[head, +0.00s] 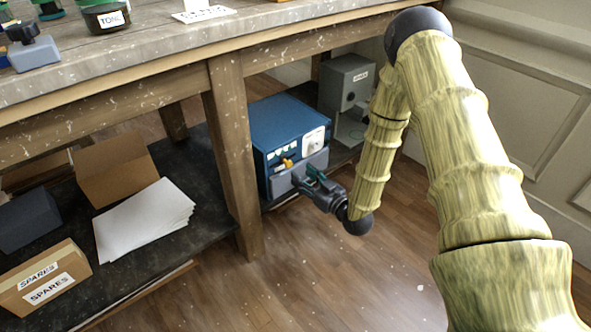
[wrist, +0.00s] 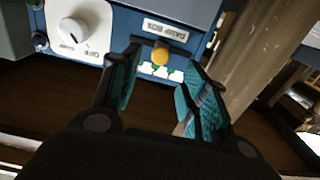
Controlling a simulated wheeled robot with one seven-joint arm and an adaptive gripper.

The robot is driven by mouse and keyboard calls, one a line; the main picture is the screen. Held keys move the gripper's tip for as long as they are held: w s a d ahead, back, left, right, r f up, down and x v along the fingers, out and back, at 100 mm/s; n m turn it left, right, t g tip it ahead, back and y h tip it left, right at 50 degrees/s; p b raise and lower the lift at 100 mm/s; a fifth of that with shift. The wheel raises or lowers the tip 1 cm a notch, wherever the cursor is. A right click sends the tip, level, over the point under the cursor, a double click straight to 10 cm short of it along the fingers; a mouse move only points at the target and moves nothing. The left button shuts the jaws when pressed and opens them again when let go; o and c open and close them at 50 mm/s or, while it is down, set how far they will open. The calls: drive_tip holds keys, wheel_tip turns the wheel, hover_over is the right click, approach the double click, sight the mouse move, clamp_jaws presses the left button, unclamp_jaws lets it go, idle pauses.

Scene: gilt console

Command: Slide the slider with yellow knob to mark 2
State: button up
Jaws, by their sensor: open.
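A blue box (head: 290,120) stands on the lower shelf, with a slider on its front. The slider's yellow knob (head: 287,162) shows just beyond my gripper (head: 306,177). In the wrist view the yellow knob (wrist: 161,53) lies between the lines of the two teal fingers of my gripper (wrist: 162,62), which are apart and empty. Whether a finger touches the knob cannot be told. White pieces with green shapes (wrist: 160,70) show beside the knob. The slider's numbered marks cannot be read, and its track is partly hidden.
A white dial (wrist: 75,32) marked OFF and a DAMP BOX label (wrist: 164,29) are on the same front. A grey device (head: 346,85) stands right of the box. A wooden table leg (head: 231,155) is close on its left. Open floor (head: 330,270) lies in front.

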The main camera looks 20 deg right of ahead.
drive_tip(key=shift+v, duration=2)
